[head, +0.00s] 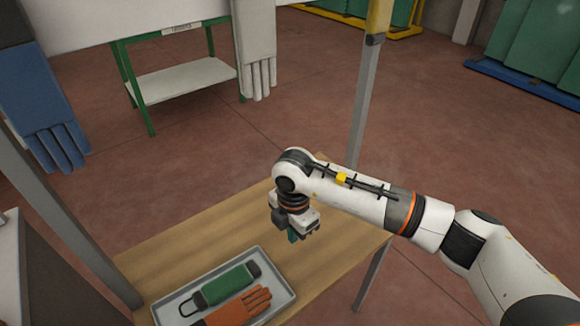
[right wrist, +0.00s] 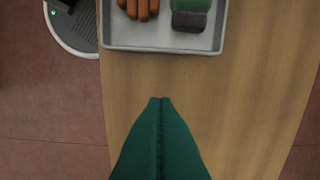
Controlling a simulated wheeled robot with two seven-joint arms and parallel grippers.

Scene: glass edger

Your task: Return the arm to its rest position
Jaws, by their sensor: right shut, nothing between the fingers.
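My right arm (head: 355,207) reaches in from the right in the head view, over the wooden table. My right gripper (head: 293,238) points down above the table, to the right of and behind the tray. In the right wrist view its green fingers (right wrist: 160,102) are together with nothing between them. Bare wood shows beneath them. My left gripper is not in view.
A grey tray (head: 292,290) on the wooden table (head: 188,239) holds an orange glove (head: 240,308) and a green object with a dark end (head: 229,284). Grey posts (head: 364,105) rise at the table. Gloves (head: 58,130) hang behind. Bare table lies around the tray.

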